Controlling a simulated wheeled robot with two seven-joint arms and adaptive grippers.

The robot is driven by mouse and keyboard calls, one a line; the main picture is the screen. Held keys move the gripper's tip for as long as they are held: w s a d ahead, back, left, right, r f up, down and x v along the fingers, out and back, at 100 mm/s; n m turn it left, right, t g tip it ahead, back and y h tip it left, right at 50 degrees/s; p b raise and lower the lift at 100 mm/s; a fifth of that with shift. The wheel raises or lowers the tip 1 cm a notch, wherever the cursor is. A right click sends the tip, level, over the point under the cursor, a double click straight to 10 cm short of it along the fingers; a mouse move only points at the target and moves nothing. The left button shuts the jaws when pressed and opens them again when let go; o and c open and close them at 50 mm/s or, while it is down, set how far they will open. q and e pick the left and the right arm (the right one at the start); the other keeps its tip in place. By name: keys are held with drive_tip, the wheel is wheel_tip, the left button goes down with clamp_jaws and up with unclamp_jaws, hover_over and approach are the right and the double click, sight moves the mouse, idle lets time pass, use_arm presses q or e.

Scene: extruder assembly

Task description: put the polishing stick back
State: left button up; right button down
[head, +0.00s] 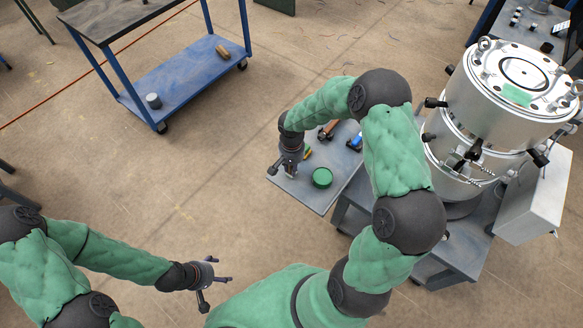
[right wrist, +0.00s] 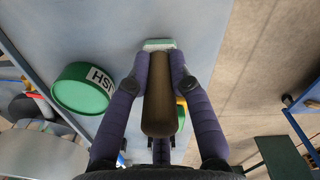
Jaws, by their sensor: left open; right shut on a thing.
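My right gripper (right wrist: 160,66) is shut on the polishing stick (right wrist: 160,105), seen in the right wrist view as a brown rounded handle with a pale green-white end (right wrist: 158,44). The stick lies between the two fingers, its pale end just past the fingertips. In the head view my right gripper (head: 290,168) is over the left part of the small grey side table (head: 312,192), and the stick is mostly hidden there. I cannot tell whether the stick touches the tabletop. My left gripper (head: 213,283) is open and empty, above bare floor at lower left.
Brown (head: 327,131) and blue (head: 354,143) tools lie farther back. A large metal machine (head: 510,90) stands right. A blue cart (head: 185,80) is at upper left.

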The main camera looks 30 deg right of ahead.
drive_tip(key=shift+f, duration=0.2)
drive_tip(key=c, duration=1.1)
unclamp_jaws()
drive_tip(key=shift+r, duration=0.15)
drive_tip(key=shift+r, duration=0.35)
wheel_tip(320, 180, up, 11)
drive_tip(key=p, duration=0.4)
drive_tip(key=shift+r, duration=0.2)
